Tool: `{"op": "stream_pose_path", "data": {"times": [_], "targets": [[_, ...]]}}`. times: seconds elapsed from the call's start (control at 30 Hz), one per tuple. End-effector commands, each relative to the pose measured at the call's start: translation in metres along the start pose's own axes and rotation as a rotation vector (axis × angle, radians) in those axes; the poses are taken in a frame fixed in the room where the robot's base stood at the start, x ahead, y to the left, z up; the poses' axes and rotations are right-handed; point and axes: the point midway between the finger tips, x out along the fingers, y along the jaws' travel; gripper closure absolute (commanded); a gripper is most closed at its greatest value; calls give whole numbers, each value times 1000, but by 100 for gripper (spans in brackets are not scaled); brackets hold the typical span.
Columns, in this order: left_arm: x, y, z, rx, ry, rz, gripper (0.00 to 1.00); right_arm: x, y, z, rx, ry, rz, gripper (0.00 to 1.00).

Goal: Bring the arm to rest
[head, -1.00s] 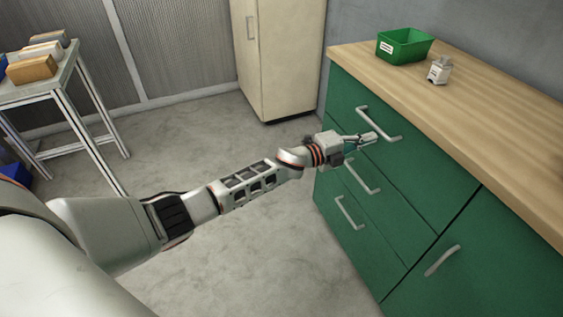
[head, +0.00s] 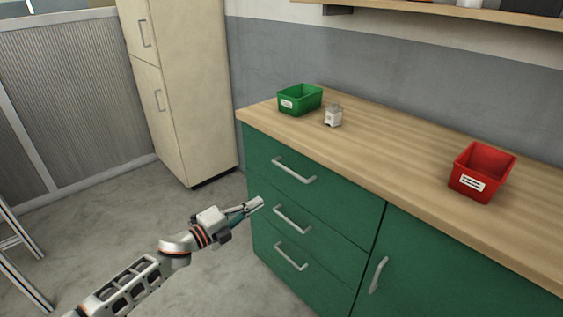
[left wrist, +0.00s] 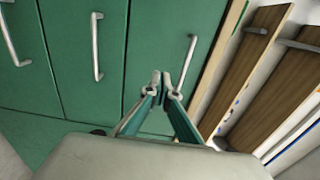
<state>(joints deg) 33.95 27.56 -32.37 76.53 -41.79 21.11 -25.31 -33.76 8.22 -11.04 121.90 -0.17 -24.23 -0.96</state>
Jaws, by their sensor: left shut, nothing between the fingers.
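My left gripper (head: 253,205) is shut and empty. In the head view it is in front of the green drawer cabinet (head: 262,224), at about the height of the middle drawer handle (head: 291,219) and to its left. In the left wrist view the fingertips (left wrist: 160,82) are together, with nothing between them, and green drawer fronts (left wrist: 90,95) with handles fill much of the view beyond. I cannot tell the exact gap to the cabinet. My right gripper is not in view.
On the wooden worktop (head: 400,175) stand a green bin (head: 300,100), a small grey-white object (head: 333,116) and a red bin (head: 482,172). A tall cream cabinet (head: 185,90) stands behind at the left. Bare floor (head: 110,225) lies left of the drawers.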

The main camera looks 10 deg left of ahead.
Motion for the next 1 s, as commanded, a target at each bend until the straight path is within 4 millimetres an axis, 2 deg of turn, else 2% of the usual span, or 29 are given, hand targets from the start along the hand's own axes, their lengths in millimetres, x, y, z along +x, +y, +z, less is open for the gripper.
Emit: {"op": "stream_pose_path", "data": {"times": [0.13, 0.23, 0.47, 0.67, 0.83, 1.0], "targets": [[-5, 2, -9, -42, -10, -2, 100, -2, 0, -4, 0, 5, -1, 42], [-16, 7, -26, -139, -41, -6, 100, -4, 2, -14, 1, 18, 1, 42], [-70, 35, -80, -503, -180, 8, 100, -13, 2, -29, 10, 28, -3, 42], [-135, 66, -124, -830, -336, 52, 100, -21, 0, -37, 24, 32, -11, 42], [-201, 92, -163, -1098, -490, 105, 100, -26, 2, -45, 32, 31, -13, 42], [-268, 110, -202, -1325, -644, 159, 100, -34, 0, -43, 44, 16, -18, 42]]}}
